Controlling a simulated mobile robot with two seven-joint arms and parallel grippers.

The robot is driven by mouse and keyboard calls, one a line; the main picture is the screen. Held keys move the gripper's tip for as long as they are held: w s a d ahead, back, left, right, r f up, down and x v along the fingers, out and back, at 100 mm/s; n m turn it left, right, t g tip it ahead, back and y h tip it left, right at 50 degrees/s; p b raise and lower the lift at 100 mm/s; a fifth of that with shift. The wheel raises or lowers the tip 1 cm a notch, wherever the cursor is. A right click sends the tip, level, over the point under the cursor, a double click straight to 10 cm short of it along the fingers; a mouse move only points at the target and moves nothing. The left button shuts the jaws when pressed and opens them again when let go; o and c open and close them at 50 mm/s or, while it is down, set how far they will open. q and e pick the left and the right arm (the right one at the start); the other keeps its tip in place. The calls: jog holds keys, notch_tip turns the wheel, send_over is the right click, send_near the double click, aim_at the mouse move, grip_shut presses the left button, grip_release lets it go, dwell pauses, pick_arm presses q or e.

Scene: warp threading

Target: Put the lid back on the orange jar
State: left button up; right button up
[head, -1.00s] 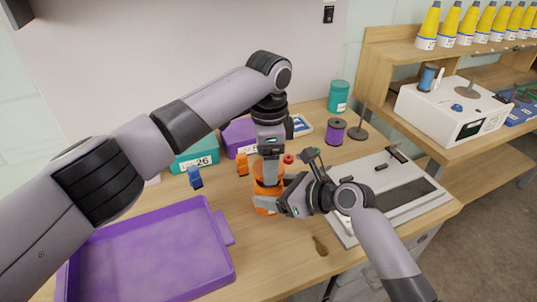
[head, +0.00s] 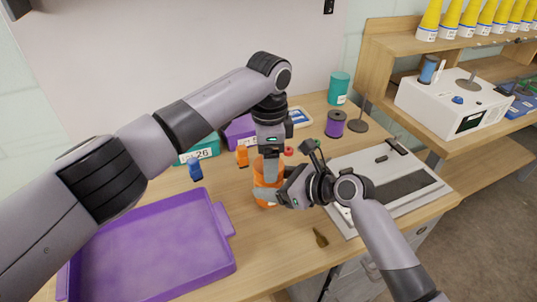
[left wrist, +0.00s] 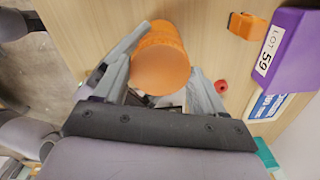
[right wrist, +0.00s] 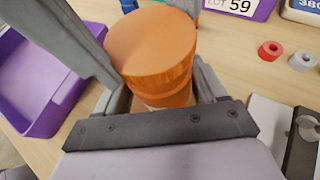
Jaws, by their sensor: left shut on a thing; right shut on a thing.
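The orange jar (head: 265,204) stands upright on the wooden table, mostly hidden by my grippers in the head view. My right gripper (head: 276,195) comes in from the right and is shut around the jar low on its side. My left gripper (head: 268,165) points down from above and is shut on the orange lid (head: 262,178). The lid's flat round top shows in the left wrist view (left wrist: 160,70). In the right wrist view the lid (right wrist: 152,42) sits over the jar's orange body; I cannot tell whether it is seated.
A purple tray (head: 150,245) lies at the front left. Blue (head: 195,170) and orange (head: 242,155) pieces, a teal bin (head: 200,150) and a purple bin (head: 240,130) stand behind. A purple spool (head: 335,124) and a grey flat device (head: 385,185) are to the right.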

pick_arm(q)
jog(key=shift+f, duration=0.55)
dwell(0.4)
pick_arm(e)
grip_shut()
pick_arm(q)
jog(key=m, duration=0.6)
jog(key=shift+m, duration=0.4)
jog(key=m, duration=1.9)
jog(key=o, duration=1)
